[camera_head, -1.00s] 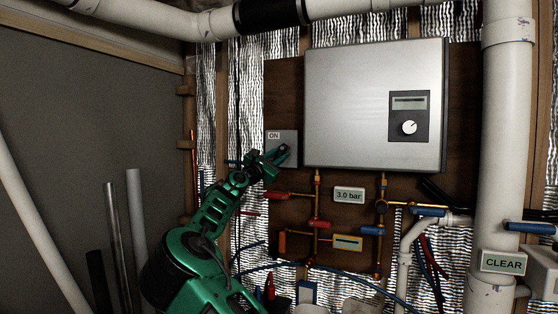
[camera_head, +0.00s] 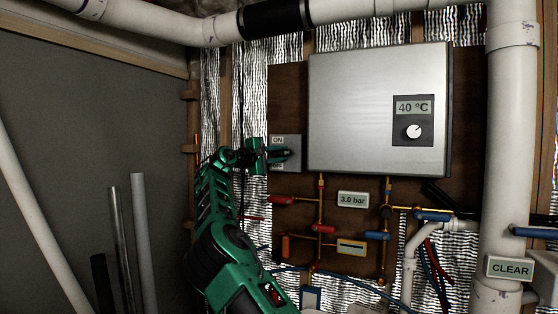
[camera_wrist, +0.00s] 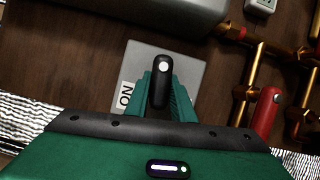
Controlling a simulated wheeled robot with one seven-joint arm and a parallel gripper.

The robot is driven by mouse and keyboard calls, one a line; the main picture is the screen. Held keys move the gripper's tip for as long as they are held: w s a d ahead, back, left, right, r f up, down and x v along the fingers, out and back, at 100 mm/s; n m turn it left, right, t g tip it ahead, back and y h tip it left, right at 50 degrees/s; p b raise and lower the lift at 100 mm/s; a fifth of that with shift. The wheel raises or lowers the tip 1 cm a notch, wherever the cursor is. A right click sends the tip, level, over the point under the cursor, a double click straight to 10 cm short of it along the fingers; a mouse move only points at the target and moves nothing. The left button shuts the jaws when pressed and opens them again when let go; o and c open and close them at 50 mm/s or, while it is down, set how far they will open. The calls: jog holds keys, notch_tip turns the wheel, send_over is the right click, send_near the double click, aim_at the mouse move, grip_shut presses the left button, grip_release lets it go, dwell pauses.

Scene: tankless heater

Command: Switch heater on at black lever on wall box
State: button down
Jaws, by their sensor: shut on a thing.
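The grey wall box (camera_head: 294,141) is mounted left of the heater, with an ON label at its top left and an OFF label at its lower left. The black lever (camera_wrist: 161,75) stands out from the box face in the wrist view. My gripper (camera_head: 284,154) reaches in from the left, and its green fingers (camera_wrist: 164,98) are shut on the lever, one on each side. In the head view my gripper hides most of the lever. The silver heater (camera_head: 365,110) has a display (camera_head: 412,107) lit with "40 °C" above a round white knob.
Brass pipes with red valve handles (camera_head: 281,200) and blue valve handles (camera_head: 377,236) run below the heater. A "3.0 bar" gauge (camera_head: 352,199) sits among them. A thick white pipe (camera_head: 510,150) stands at the right. Grey wall (camera_head: 90,140) is at the left.

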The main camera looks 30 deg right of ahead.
jog(key=shift+r+m+g, duration=0.1)
jog(key=shift+m+g, duration=0.2)
jog(key=shift+m, duration=0.5)
jog(key=shift+y, duration=0.3)
jog(key=c, duration=1.5)
grip_release()
jog(key=shift+w, duration=0.1)
jog(key=v, duration=1)
jog(key=shift+a, duration=0.25)
